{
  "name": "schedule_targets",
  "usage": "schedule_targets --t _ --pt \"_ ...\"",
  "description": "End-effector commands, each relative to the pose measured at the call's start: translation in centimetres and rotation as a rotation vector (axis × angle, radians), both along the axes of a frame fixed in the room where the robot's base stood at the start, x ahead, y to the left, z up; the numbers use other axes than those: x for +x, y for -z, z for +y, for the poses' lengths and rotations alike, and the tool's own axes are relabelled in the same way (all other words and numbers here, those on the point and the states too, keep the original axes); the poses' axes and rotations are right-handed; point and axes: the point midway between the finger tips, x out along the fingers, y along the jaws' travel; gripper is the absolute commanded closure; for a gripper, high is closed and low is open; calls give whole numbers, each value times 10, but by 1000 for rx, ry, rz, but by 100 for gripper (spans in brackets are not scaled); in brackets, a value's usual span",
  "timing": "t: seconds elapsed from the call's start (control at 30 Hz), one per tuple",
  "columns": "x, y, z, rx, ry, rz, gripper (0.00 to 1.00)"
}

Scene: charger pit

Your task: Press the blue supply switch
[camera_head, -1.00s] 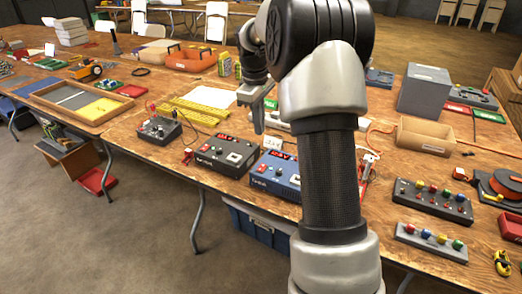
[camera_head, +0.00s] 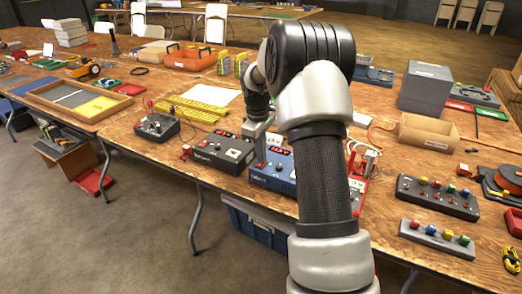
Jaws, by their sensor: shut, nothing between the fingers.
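The blue supply (camera_head: 262,181) is a blue box with a red lit display, standing at the front edge of the wooden table, left of my arm. Its right part is partly hidden by my arm, and its switch is too small to make out clearly. My gripper (camera_head: 259,158) points down, shut and empty, at the back left of the blue supply. Its tips are close to the box; I cannot tell whether they touch it.
A dark grey supply (camera_head: 215,157) stands just left of the blue one, with a smaller grey box (camera_head: 156,127) beyond it. A cardboard tray (camera_head: 428,140) and button panels (camera_head: 437,198) lie to the right.

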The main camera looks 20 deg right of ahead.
Motion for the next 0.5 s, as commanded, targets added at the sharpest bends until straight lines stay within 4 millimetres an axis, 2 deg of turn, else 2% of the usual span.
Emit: schedule_targets --t 0.5 --pt "3 5 -6 51 3 45 100"
